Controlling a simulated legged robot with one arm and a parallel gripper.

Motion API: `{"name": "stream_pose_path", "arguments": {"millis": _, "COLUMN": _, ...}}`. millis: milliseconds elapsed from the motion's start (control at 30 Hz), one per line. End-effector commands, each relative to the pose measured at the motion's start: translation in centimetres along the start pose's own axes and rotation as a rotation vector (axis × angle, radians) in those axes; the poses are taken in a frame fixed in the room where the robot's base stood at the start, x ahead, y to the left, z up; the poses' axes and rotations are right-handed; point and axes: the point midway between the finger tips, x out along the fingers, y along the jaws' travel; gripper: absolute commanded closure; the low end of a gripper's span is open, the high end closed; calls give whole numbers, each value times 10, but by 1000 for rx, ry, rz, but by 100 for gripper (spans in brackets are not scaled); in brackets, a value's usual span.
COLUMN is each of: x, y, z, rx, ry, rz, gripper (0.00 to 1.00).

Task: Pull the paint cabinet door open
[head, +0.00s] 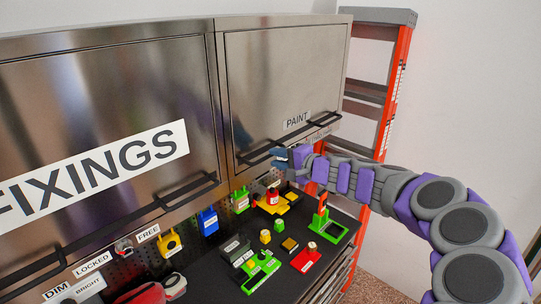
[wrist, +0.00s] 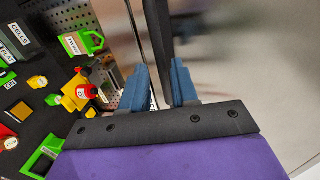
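The paint cabinet door (head: 285,85) is a steel panel at upper right in the head view, with a PAINT label (head: 297,120). It looks shut. A long black bar handle (head: 315,128) runs along its lower edge. My gripper (head: 279,157) is just below and in front of the handle's middle. In the wrist view my gripper (wrist: 160,82) has its two blue fingers apart, and a dark bar (wrist: 160,35), apparently the handle, lies between them in the picture. There are gaps beside the bar. I cannot tell whether either finger touches it.
The FIXINGS cabinet (head: 120,100) with its own black handle is at left. Below, a black worktop (head: 215,275) holds several coloured blocks and padlocks. An orange ladder (head: 393,90) stands right of the cabinet. The floor at lower right is clear.

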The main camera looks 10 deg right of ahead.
Motion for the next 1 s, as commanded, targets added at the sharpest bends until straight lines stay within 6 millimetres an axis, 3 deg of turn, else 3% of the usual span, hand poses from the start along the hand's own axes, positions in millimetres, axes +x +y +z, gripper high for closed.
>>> {"name": "stream_pose_path", "arguments": {"millis": 233, "x": 29, "y": 0, "z": 2, "rx": -1, "ry": -1, "rz": 1, "gripper": 71}}
{"name": "stream_pose_path", "arguments": {"millis": 633, "x": 33, "y": 0, "z": 1, "rx": -1, "ry": -1, "rz": -1, "gripper": 72}}
{"name": "stream_pose_path", "arguments": {"millis": 900, "x": 33, "y": 0, "z": 0, "rx": -1, "ry": -1, "rz": 0, "gripper": 98}}
{"name": "stream_pose_path", "arguments": {"millis": 1000, "x": 34, "y": 1, "z": 0, "rx": 0, "ry": -1, "rz": 1, "gripper": 100}}
